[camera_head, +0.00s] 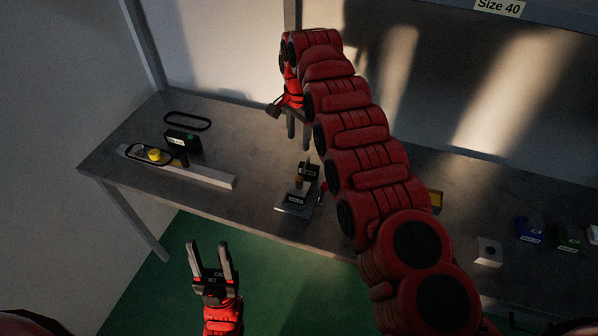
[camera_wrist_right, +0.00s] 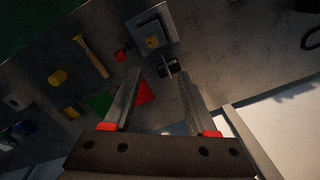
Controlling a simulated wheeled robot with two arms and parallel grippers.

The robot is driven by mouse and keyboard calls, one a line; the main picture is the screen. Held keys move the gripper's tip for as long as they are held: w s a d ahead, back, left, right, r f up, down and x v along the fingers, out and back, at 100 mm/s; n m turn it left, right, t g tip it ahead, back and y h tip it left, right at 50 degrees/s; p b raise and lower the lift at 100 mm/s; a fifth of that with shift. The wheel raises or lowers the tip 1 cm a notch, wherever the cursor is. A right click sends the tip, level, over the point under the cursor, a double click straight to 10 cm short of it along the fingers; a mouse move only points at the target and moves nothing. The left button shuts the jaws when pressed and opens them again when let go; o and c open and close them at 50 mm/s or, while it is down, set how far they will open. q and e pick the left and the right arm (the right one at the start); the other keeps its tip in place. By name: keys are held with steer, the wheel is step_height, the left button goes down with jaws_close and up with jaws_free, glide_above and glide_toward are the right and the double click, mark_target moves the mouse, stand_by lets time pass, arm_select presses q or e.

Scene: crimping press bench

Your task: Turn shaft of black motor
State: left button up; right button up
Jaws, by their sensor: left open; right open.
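A small black block with a pale thin pin, which looks like the black motor (camera_head: 309,171), sits on the bench behind a grey plate fixture (camera_head: 294,208). In the right wrist view the block (camera_wrist_right: 168,68) lies just beyond and between the fingertips, with the fixture (camera_wrist_right: 169,17) above it. My right gripper (camera_head: 298,144) is open and empty, pointing down above and behind the block, apart from it. Its fingers also show in the right wrist view (camera_wrist_right: 160,74). My left gripper (camera_head: 207,246) is open and empty, in front of the bench edge. The shaft's angle is too small to tell.
A pale block (camera_head: 488,252) and blue bin (camera_head: 530,231) stand right. My right arm hides the bench's middle.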

steer(key=s+r, duration=0.1)
steer(key=b, duration=0.9)
glide_above(299, 179)
steer(key=shift+g, duration=0.3)
step_height(299, 179, down, 9)
steer(key=shift+r, duration=0.1)
steer(key=shift+a+f, duration=0.15)
steer(key=shift+f, duration=0.15)
steer(key=f+p, duration=0.2)
steer(key=f, duration=0.5)
steer(key=shift+d, duration=0.2)
steer(key=shift+w+f, duration=0.1)
steer(key=shift+f, duration=0.3)
steer(key=shift+a, duration=0.1)
steer(key=shift+c, duration=0.3)
jaws_close()
